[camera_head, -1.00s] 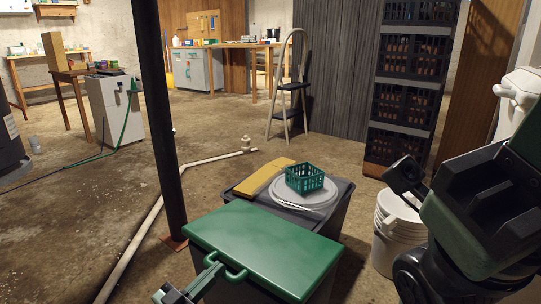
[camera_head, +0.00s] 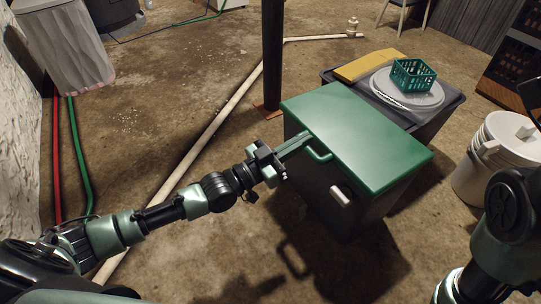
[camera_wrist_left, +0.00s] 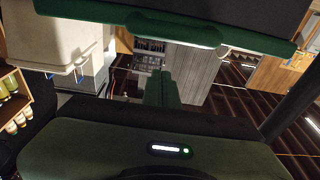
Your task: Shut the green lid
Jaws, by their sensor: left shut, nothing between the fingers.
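The green lid (camera_head: 355,135) lies over the top of a dark grey bin (camera_head: 345,205) and looks about flat; I cannot tell whether a small gap is left under it. Its green loop handle (camera_head: 319,152) sticks out at the front edge. My left gripper (camera_head: 304,139) is shut and empty, its fingertips at the lid's front edge just left of the handle; contact is unclear. In the left wrist view the shut fingers (camera_wrist_left: 162,88) point towards the handle (camera_wrist_left: 172,28) on the green edge. My right arm shows at the right, but its gripper is not visible.
A second bin (camera_head: 445,106) behind carries a yellow board (camera_head: 368,65), white round lids (camera_head: 400,98) and a green basket (camera_head: 412,74). A white bucket (camera_head: 490,165) stands right. A dark post (camera_head: 272,55) and white pipe (camera_head: 222,120) are left. Floor in front is clear.

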